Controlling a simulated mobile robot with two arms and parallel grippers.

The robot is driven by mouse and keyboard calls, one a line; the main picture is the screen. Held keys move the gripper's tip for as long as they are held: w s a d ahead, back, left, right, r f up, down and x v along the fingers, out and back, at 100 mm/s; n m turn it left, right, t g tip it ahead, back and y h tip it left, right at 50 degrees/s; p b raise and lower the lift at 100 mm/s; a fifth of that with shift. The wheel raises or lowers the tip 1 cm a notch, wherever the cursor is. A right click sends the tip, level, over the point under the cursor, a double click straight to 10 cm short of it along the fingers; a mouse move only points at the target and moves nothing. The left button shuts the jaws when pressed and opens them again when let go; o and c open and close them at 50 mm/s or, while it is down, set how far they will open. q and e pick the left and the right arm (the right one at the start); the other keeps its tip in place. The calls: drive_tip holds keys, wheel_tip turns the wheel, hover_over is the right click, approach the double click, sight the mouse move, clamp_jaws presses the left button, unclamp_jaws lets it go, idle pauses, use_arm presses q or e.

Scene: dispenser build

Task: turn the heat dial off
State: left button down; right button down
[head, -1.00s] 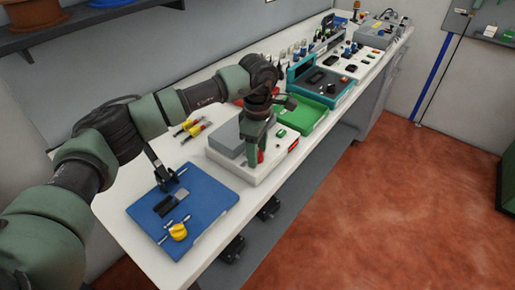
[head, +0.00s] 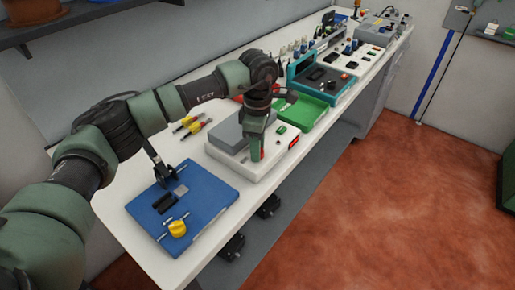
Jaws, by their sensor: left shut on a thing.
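A white heating unit (head: 240,168) with a grey block (head: 230,131) on top stands on the bench. Its front has a green button (head: 281,129) and a red display (head: 293,143). My left gripper (head: 256,157) points down at the front of this unit, with its fingertips at the panel. It is shut on the heat dial, which is mostly hidden behind the fingers; only a bit of red shows there. I cannot read the dial's setting. My right gripper is not in view.
A green tray (head: 304,112) and a teal case (head: 320,82) stand just beyond the unit.

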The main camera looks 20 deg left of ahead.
use_arm(q)
drive_tip(key=n+b, duration=0.2)
drive_tip(key=n, duration=0.3)
drive_tip(key=shift+n, duration=0.3)
drive_tip(key=n+b, duration=0.1)
drive_tip(key=n, duration=0.4)
drive_tip(key=shift+r, duration=0.1)
drive_tip(key=n+b, duration=0.1)
drive_tip(key=n, duration=0.4)
drive_tip(key=shift+w+n, duration=0.1)
drive_tip(key=shift+n, duration=0.3)
drive_tip(key=n, duration=0.5)
drive_tip(key=shift+r+n+b, duration=0.1)
drive_tip(key=shift+n+b, duration=0.2)
drive_tip(key=c, duration=1.1)
unclamp_jaws()
drive_tip(key=shift+o, duration=0.3)
